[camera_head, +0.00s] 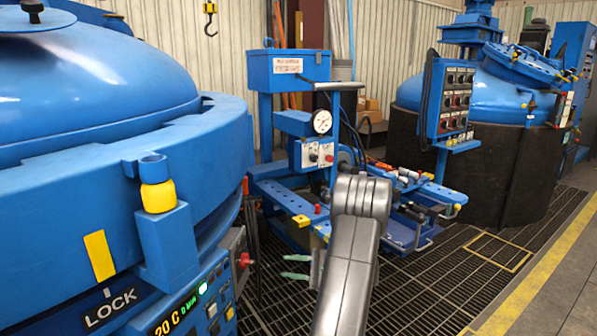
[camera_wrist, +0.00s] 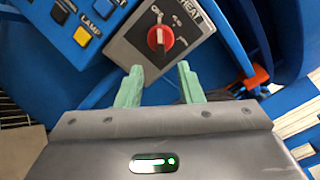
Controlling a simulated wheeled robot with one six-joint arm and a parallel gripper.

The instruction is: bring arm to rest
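My gripper (camera_wrist: 160,86) shows in the wrist view with its two green fingers spread apart and nothing between them. It faces a grey HEAT panel (camera_wrist: 135,45) with a red rotary knob (camera_wrist: 160,38), which lies just beyond the fingertips. In the head view, my gripper's green fingers (camera_head: 295,267) point left toward the grey box with a red knob (camera_head: 244,260) on the furnace's side. A gap shows between the fingers and the knob there. My grey arm (camera_head: 352,240) reaches up from the bottom centre and hides part of the wrist.
A large blue furnace (camera_head: 100,180) with a LOCK label and digital display fills the left. A blue bench with a gauge (camera_head: 322,121) stands behind my arm. A second furnace (camera_head: 490,150) stands at right. Open grating floor (camera_head: 430,290) lies right of my arm.

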